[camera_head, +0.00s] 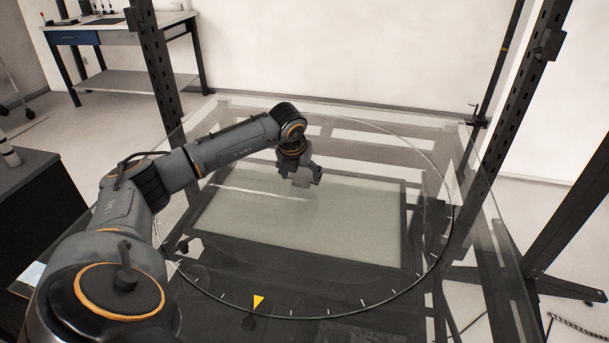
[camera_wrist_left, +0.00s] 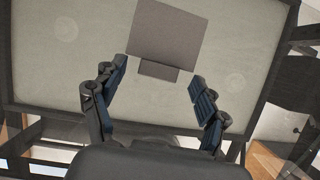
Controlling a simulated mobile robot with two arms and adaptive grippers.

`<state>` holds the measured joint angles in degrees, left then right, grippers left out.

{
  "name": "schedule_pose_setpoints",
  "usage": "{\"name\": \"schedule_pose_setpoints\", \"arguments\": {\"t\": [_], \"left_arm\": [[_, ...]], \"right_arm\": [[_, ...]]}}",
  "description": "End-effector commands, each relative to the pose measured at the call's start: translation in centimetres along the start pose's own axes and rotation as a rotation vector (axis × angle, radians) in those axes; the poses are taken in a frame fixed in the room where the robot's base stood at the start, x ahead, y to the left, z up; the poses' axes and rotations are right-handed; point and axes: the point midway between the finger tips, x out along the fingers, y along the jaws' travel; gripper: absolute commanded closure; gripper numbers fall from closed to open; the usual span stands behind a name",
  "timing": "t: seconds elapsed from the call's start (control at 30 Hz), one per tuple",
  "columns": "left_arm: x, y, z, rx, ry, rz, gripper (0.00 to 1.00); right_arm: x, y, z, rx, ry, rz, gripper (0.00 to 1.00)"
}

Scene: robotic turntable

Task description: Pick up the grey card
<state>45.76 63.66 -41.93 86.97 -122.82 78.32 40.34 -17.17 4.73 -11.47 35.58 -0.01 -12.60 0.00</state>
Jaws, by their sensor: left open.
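The grey card (camera_wrist_left: 167,32) shows in the left wrist view as a flat grey sheet with a small block-like strip (camera_wrist_left: 158,71) at its near edge. In the head view a small grey piece, likely the card (camera_head: 301,181), shows just below my left gripper (camera_head: 301,170). My left gripper is open, and in the left wrist view its two fingers (camera_wrist_left: 158,92) stand apart on either side of the card's near end. I see no contact between fingers and card. My right gripper is in neither view.
A glass turntable (camera_head: 440,235) with a tick-marked ring and a yellow triangle marker (camera_head: 258,301) lies around a pale panel (camera_head: 340,240) in a dark frame. Dark metal posts (camera_head: 160,70) rise at its corners. A workbench (camera_head: 120,35) stands at the back left.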

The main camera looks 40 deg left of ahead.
Motion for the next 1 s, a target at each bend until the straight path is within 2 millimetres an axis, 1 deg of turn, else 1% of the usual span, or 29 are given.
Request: {"name": "schedule_pose_setpoints", "arguments": {"t": [0.03, 0.13, 0.33, 0.37, 0.4, 0.47, 0.5, 0.6, 0.87, 1.0], "left_arm": [[0.56, 0.03, -0.01, -0.001, 0.002, 0.001, 0.26], [1.17, 0.05, 0.0, 0.0, 0.0, 0.001, 0.26], [1.26, 0.06, 0.0, 0.001, -0.001, 0.001, 0.26], [1.26, 0.06, 0.0, 0.0, -0.001, 0.001, 0.28], [1.25, 0.06, 0.0, 0.0, -0.001, 0.001, 0.37], [1.24, 0.06, 0.0, 0.0, -0.001, 0.001, 0.49], [1.24, 0.06, 0.0, 0.0, -0.001, 0.001, 0.57], [1.24, 0.06, -0.01, 0.0, 0.0, 0.001, 0.75], [1.26, 0.06, -0.05, 0.001, 0.001, 0.001, 0.75], [0.91, 0.05, 0.09, 0.001, 0.001, 0.001, 0.75]], "right_arm": [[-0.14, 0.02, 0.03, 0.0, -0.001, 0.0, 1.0], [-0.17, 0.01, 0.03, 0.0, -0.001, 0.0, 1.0], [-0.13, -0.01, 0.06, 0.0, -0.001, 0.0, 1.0], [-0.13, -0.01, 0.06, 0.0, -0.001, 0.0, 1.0], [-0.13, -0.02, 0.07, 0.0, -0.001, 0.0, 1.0], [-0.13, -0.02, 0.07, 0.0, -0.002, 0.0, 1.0], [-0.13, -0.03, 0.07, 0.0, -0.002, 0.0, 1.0], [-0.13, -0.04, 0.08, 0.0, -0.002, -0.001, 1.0], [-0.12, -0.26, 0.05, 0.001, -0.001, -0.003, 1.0], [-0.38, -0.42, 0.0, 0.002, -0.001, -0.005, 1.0]]}}
